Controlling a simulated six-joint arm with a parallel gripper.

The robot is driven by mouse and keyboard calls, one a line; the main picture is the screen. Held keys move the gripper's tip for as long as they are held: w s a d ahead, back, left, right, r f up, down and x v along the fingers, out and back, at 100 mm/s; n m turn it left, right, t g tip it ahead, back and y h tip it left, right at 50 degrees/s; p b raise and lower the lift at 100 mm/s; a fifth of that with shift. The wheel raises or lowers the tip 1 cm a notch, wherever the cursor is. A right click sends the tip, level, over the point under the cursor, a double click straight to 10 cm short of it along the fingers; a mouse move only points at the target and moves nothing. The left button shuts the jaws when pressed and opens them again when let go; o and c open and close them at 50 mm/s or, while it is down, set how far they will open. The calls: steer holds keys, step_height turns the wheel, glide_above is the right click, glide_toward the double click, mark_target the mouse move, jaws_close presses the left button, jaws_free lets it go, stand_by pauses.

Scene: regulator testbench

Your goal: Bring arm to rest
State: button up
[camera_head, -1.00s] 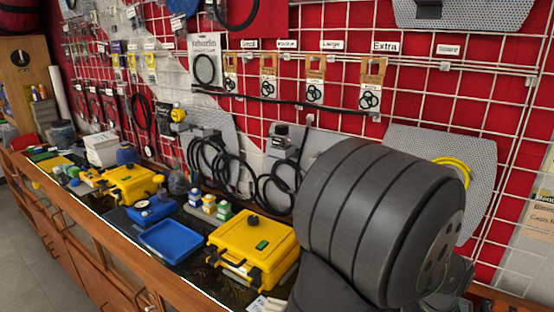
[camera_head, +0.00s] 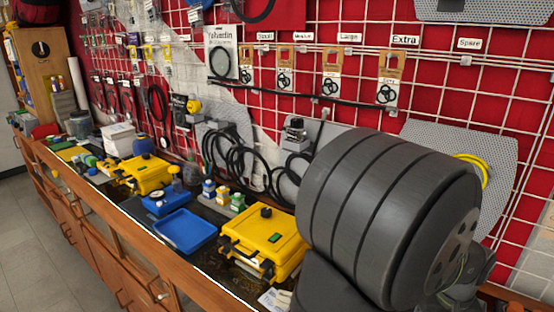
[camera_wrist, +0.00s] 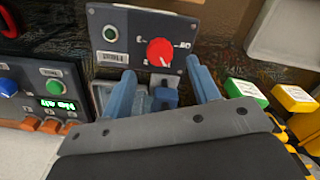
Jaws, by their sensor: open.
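My gripper (camera_wrist: 160,66) shows in the wrist view with its two blue fingers spread apart. Between the fingers there is a grey panel with a red knob (camera_wrist: 160,52) and a green button. A small blue part (camera_wrist: 165,98) shows lower between the fingers; whether a finger touches it I cannot tell. In the head view my dark, thick arm link fills the lower right, and the gripper itself is hidden there.
A yellow case (camera_head: 266,240), a blue tray (camera_head: 185,230) and another yellow case (camera_head: 146,173) line the bench. Hoses and packets hang on the red grid wall behind. In the wrist view, a box with a green display (camera_wrist: 55,104) is left; green (camera_wrist: 245,92) and yellow-capped (camera_wrist: 294,98) items are right.

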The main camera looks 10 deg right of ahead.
step_height(320, 180, up, 12)
step_height(320, 180, down, 17)
steer(key=shift+r+m, duration=0.15)
steer(key=shift+m, duration=0.25)
steer(key=m, duration=1.3)
stand_by(0.4)
